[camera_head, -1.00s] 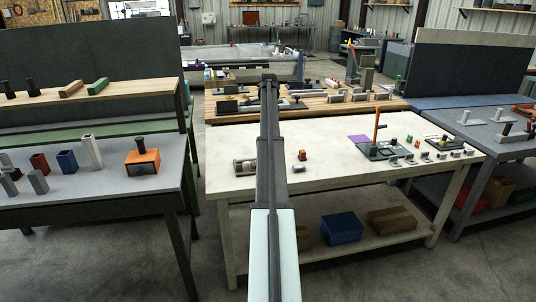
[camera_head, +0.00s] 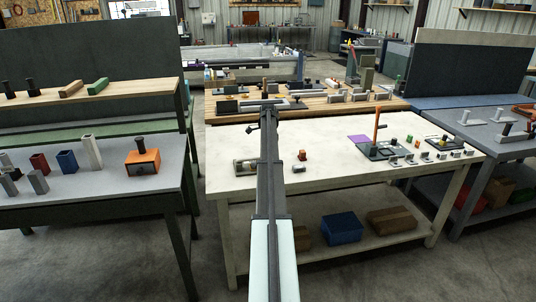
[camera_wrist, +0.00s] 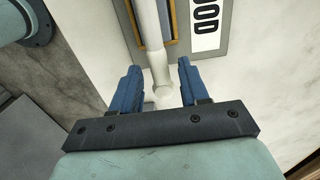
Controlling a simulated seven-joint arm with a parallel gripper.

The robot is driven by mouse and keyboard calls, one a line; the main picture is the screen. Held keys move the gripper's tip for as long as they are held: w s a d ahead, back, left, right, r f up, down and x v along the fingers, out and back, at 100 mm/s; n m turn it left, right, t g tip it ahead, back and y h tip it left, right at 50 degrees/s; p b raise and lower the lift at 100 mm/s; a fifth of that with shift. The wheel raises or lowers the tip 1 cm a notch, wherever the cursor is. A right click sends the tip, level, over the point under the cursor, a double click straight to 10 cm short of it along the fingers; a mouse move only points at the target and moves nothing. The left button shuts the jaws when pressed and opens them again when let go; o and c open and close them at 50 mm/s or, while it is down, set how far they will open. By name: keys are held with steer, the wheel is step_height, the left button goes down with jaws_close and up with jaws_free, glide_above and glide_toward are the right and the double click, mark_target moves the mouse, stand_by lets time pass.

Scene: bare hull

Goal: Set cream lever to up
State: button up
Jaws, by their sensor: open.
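In the wrist view, a cream lever (camera_wrist: 149,28) runs down from the top edge and bends to a rounded pale end between my fingers. It stands in front of a grey panel (camera_wrist: 201,62) with a yellow-edged dark slot. My gripper (camera_wrist: 158,68) is open, its two blue fingers on either side of the lever's lower part, with a gap visible on each side. In the head view my arm reaches out over the cream table (camera_head: 330,150), and I cannot make out the lever or fingers there.
A label (camera_wrist: 207,22) with letters ending in "OOD" sits right of the slot. On the table are a small device (camera_head: 245,166) left of my arm, an orange-red object (camera_head: 302,155) right of it, and a dark plate with an upright orange handle (camera_head: 377,124).

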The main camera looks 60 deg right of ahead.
steer(key=shift+f, duration=0.1)
jaws_close()
stand_by(0.4)
stand_by(0.3)
